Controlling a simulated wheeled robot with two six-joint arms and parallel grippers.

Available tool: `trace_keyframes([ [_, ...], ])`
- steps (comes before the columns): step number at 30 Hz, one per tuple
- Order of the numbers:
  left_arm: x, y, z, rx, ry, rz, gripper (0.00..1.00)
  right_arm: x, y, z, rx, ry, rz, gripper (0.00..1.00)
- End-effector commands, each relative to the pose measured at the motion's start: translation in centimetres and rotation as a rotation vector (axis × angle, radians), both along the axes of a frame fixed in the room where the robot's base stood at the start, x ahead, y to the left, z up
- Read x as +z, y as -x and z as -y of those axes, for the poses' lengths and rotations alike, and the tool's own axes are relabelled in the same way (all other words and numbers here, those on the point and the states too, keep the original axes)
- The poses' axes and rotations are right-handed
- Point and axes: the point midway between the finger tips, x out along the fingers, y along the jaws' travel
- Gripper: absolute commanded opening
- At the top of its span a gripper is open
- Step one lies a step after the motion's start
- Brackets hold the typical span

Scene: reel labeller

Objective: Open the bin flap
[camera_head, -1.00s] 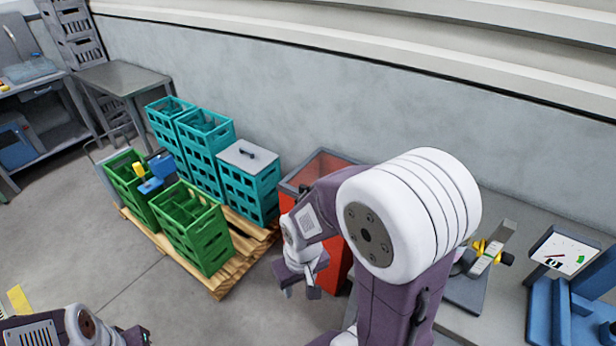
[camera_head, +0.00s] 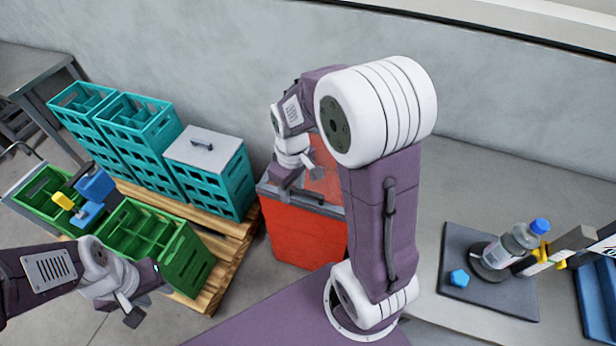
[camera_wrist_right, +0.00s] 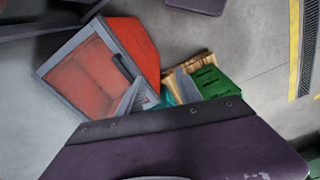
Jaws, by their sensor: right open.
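The red bin (camera_head: 300,240) stands against the wall in the middle of the head view, with a grey rim and a reddish flap panel (camera_head: 323,172) on top.
Teal crates (camera_head: 130,125) and green crates (camera_head: 185,260) stand on a wooden pallet (camera_head: 245,245) left of the bin. A bench (camera_head: 490,190) at right holds a bottle with a blue cap (camera_head: 515,243) on a dark plate. My right arm blocks part of the bin.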

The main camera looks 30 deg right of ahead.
Motion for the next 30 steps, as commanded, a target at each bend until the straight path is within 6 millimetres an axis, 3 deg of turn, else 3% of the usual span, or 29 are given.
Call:
trace_keyframes([
  [1, -1.4, 0.0, 0.0, 0.0, 0.0, 0.0, 0.36, -1.3, -1.1, 0.5, 0.033, 0.004, -0.003, 0.42],
  [5, -3.6, 0.1, 0.0, 0.0, 0.0, 0.0, 0.36, -3.4, -4.0, 2.2, 0.129, 0.012, -0.018, 0.42],
  [9, -6.4, 0.1, 0.0, 0.0, 0.0, 0.0, 0.36, -6.8, -6.9, 4.7, 0.215, 0.017, -0.039, 0.42],
  [15, -9.6, 0.1, 0.0, 0.0, 0.0, 0.0, 0.36, -11.3, -9.9, 8.3, 0.289, 0.017, -0.064, 0.42],
  [23, -9.5, 0.1, 0.0, 0.0, 0.0, 0.0, 0.36, -11.9, -10.3, 9.0, 0.307, 0.016, -0.069, 0.42],
  [30, -10.0, 0.1, 0.0, 0.0, 0.0, 0.0, 0.36, -16.8, -10.2, 8.9, 0.306, 0.015, -0.072, 0.42],
])
